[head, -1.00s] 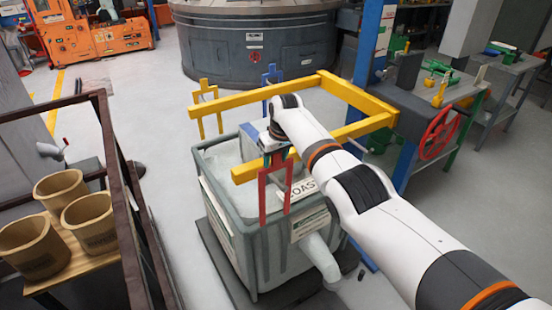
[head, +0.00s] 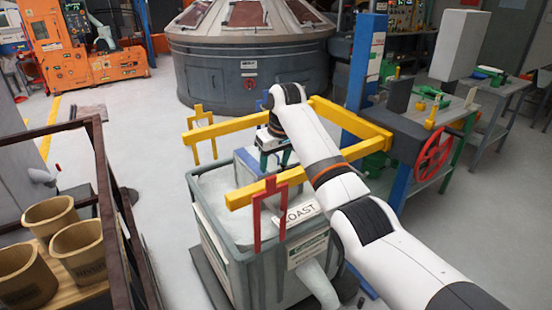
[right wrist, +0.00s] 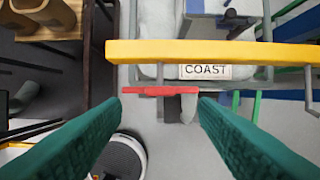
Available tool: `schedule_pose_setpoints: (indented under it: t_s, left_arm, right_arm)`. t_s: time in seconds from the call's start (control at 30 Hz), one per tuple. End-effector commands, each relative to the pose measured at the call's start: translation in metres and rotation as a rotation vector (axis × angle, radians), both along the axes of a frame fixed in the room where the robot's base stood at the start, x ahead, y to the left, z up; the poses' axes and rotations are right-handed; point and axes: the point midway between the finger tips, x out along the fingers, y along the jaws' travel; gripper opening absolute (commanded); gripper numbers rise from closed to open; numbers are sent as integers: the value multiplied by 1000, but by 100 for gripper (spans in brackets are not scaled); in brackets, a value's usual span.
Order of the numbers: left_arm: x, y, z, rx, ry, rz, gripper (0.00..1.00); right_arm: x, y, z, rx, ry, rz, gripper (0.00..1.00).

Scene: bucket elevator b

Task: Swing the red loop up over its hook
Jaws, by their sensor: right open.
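The red loop (head: 257,225) is a flat upright frame at the near end of the front yellow bar (head: 255,191). It hangs down beside the grey bin, with a short tip above the bar. In the right wrist view the loop (right wrist: 160,91) shows nearly edge-on as a thin red strip by the yellow bar. My right gripper (head: 274,152) is above the bin, beyond the front bar. In the right wrist view its green fingers (right wrist: 161,103) are apart with nothing gripped, and the strip lies near the gap between their tips. I cannot make out the loop's hook. My left gripper is out of view.
The grey bin (head: 237,270) with a COAST label stands below the yellow frame. Another yellow loop (head: 196,148) and a partly hidden blue loop hang on the frame. A brown rail (head: 117,215) stands left, and a bench with a red handwheel (head: 433,157) right.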

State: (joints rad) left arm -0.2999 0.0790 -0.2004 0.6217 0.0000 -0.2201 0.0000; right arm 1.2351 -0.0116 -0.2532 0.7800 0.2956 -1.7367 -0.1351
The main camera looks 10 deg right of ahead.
Motion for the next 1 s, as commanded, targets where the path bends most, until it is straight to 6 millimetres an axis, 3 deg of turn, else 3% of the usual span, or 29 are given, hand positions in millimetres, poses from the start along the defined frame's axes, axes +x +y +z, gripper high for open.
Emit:
schedule_pose_setpoints:
  t_s: [0.27, 0.53, 0.63, 0.73, 0.83, 1.0]
  left_arm:
    - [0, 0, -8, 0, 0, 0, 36]
    - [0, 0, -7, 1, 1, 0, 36]
    - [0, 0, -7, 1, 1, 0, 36]
    - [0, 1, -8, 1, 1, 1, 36]
    - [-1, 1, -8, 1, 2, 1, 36]
    - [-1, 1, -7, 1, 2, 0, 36]
  right_arm:
    - [-5, -2, 22, 0, 0, -1, 55]
    - [-6, -2, 23, 0, 1, -1, 55]
    - [-7, -2, 14, 1, 2, -2, 55]
    - [-15, -3, -16, 1, 6, -4, 55]
    - [-33, -4, -65, 6, 6, -10, 55]
    - [-85, -10, -148, 12, -3, -34, 55]
